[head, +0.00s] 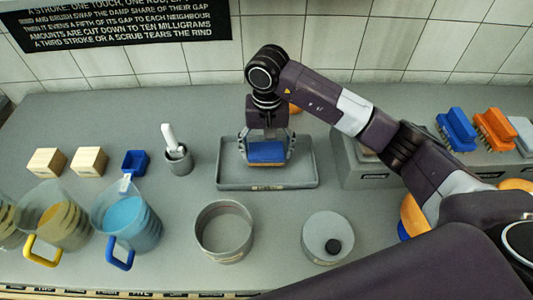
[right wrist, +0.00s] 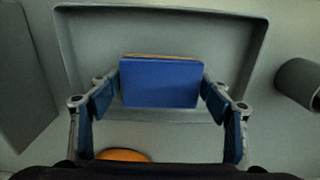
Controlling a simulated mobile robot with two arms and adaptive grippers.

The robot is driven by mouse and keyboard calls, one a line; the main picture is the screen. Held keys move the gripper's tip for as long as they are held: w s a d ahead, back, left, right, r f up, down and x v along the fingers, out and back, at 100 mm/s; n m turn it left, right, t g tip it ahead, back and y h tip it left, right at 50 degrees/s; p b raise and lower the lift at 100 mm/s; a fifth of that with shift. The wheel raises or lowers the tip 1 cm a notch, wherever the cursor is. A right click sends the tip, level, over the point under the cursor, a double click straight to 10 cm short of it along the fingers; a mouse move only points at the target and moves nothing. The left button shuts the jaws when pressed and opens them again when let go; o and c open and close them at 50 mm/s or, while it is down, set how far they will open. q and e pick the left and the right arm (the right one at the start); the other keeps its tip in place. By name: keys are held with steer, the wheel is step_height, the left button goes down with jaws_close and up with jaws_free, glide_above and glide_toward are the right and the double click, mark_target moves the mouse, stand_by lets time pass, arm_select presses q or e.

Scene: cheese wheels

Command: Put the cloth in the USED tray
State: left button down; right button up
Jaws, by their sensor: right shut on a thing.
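The cloth (head: 266,152) is a flat, folded blue pad with a tan layer under it. It is over the middle of a shallow grey tray (head: 230,184), whose front label is too small to read. My right gripper (head: 265,156) points down with its fingers on both sides of the cloth, shut on it. In the right wrist view the cloth (right wrist: 160,82) sits between the two blue-padded fingertips, with the tray rim (right wrist: 160,8) around it. I cannot tell whether the cloth touches the tray floor. My left gripper is not in view.
In front are a round grey bowl (head: 224,230) and a lidded pot (head: 328,238). Brushes (head: 456,130) lie at right.

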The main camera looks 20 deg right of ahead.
mark_target(267, 150)
step_height(267, 150, down, 2)
steer(key=shift+f+p, duration=0.2)
steer(key=shift+p, duration=0.1)
steer(key=shift+f, duration=0.25)
steer(key=o, duration=1.1)
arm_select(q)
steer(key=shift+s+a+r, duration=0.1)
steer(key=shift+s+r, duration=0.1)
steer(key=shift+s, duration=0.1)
arm_select(e)
steer(key=shift+r, duration=0.1)
steer(key=shift+r, duration=0.15)
step_height(267, 150, up, 11)
steer(key=b, duration=0.4)
steer(key=shift+r, duration=0.1)
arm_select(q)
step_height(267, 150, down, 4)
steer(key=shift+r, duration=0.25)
arm_select(e)
steer(key=shift+r, duration=0.35)
